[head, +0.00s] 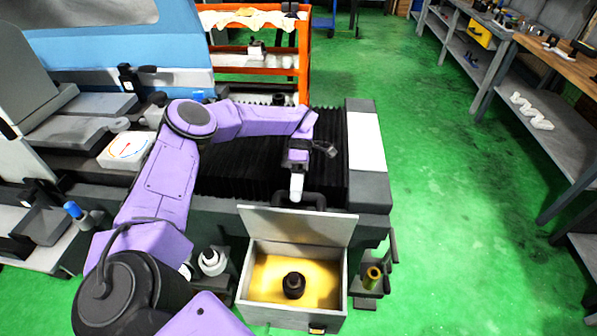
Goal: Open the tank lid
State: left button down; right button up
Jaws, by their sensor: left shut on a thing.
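The tank (243,291) stands on the floor in front of the machine, a grey box with yellowish fluid and a black round fitting (293,285) inside. Its grey tank lid (300,226) is raised at the back edge and tilted up, so the inside shows. My left gripper (296,189) points down at the lid's upper edge and is shut on the lid there. The exact grip is partly hidden behind that edge, next to a dark curved part. My right gripper is not in view.
The grinder's black bellows (240,168) and a grey-white end block (367,142) lie behind the lid. A brass-coloured fitting (372,276) stands right of the tank, a white-topped one (211,261) left. An orange shelf (303,50) is behind. Green floor is free on the right.

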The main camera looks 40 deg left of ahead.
pick_arm(q)
jog(key=c, duration=0.9)
grip_release()
jog(key=shift+s+a+f, duration=0.1)
jog(key=shift+a+f, duration=0.15)
jog(key=shift+f, duration=0.3)
jog(key=shift+r, duration=0.15)
jog(key=shift+r, duration=0.15)
